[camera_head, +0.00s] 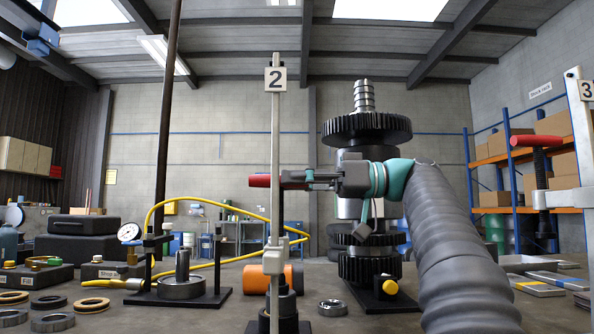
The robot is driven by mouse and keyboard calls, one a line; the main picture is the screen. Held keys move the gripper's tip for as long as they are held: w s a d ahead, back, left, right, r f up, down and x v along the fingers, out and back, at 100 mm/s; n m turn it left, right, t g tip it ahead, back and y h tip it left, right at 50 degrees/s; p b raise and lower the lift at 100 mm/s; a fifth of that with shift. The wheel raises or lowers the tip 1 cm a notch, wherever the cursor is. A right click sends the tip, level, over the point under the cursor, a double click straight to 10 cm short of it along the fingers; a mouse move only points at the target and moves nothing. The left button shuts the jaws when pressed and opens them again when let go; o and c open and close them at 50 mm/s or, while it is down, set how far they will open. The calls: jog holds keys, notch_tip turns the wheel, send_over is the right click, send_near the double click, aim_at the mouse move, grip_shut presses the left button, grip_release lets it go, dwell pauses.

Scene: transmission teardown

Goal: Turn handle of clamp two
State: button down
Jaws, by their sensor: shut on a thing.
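Clamp two (275,180) is an upright metal bar with a white plate marked "2" (275,79), in the middle of the head view. Its red handle (260,181) sticks out to the left of the bar at mid-height. My gripper (292,180) comes in from the right at handle height and is shut on the handle, its fingers just right of the bar. The exact contact is partly hidden behind the bar. Below, a dark cylindrical part (281,304) stands at the clamp's foot.
A tall gear shaft (367,128) stands behind my arm. Clamp three (583,150), with a red handle (536,141), is at the right edge. A pressure gauge (129,232), yellow hose (228,203), orange cylinder (257,279) and loose rings (91,305) occupy the bench.

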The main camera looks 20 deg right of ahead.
dwell(0.3)
jog(key=c, duration=1.3)
grip_release()
jog(key=v, duration=1.2)
jog(key=shift+w, duration=0.1)
